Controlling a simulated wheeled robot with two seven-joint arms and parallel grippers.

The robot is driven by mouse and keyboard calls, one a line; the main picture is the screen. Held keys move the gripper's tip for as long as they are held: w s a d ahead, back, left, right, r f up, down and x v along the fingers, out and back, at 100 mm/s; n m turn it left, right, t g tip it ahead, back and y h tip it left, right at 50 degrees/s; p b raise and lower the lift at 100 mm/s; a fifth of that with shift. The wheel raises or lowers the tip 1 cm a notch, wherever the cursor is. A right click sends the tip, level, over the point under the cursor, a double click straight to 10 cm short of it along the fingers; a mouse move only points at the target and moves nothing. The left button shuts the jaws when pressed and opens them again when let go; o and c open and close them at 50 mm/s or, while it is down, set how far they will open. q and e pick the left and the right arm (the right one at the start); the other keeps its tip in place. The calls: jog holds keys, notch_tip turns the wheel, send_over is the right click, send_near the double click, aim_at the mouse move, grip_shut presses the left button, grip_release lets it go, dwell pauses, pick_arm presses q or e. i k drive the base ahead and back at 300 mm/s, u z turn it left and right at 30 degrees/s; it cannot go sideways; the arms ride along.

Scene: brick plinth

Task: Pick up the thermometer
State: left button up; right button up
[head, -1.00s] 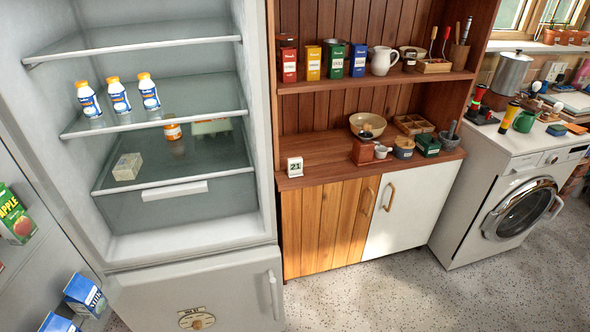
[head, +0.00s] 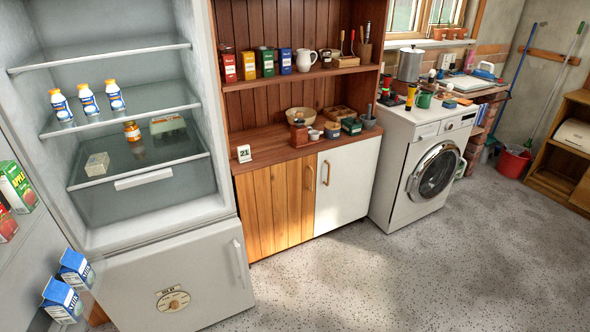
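I cannot pick out a thermometer with certainty. A small plate with a round dial (head: 173,300) is on the front of the fridge's lower door (head: 175,280); its lettering is too small to read, and I cannot tell if it is the thermometer. The upper fridge compartment stands open, with white bottles (head: 88,100), an orange-labelled jar (head: 132,131), an egg box (head: 168,127) and a small pale block (head: 97,164) on its shelves. Neither of my grippers is in view.
A wooden dresser (head: 275,215) with tins, a jug (head: 305,60) and bowls stands right of the fridge. A washing machine (head: 420,165) is beyond it. Cartons (head: 70,285) stand in the open fridge door at left. The speckled floor (head: 400,280) is clear. A red bucket (head: 513,161) is at far right.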

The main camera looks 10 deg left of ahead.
aim_at(243, 152)
jog(key=z, duration=0.7)
jog(key=i, duration=0.5)
jog(key=u, duration=0.8)
jog(key=i, duration=1.7)
jog(key=u, duration=1.25)
